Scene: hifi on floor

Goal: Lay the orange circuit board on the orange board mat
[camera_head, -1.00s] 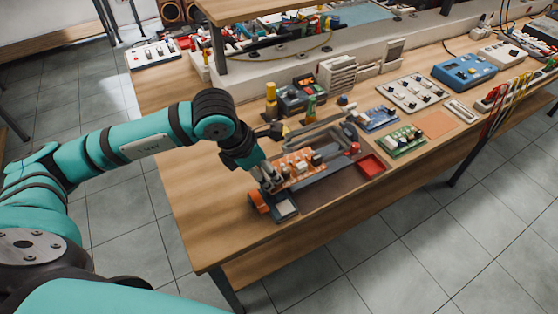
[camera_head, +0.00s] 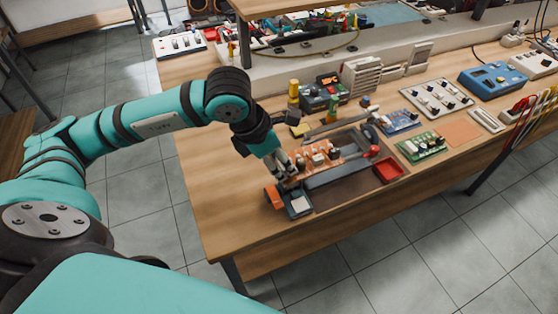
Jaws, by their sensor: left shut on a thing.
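The orange circuit board (camera_head: 321,154) carries several upright components. My left gripper (camera_head: 289,174) is shut on its left end, and the board is over or beside a grey holder on the bench; I cannot tell whether it touches it. The orange board mat (camera_head: 459,133) is a flat, bare orange square on the bench, right of the green circuit board. My right gripper is not in view.
A green board (camera_head: 421,147) and a blue board (camera_head: 399,122) lie left of the mat. A white panel with knobs (camera_head: 440,97) and a blue instrument (camera_head: 493,78) stand behind. Red and yellow leads (camera_head: 527,117) hang at right.

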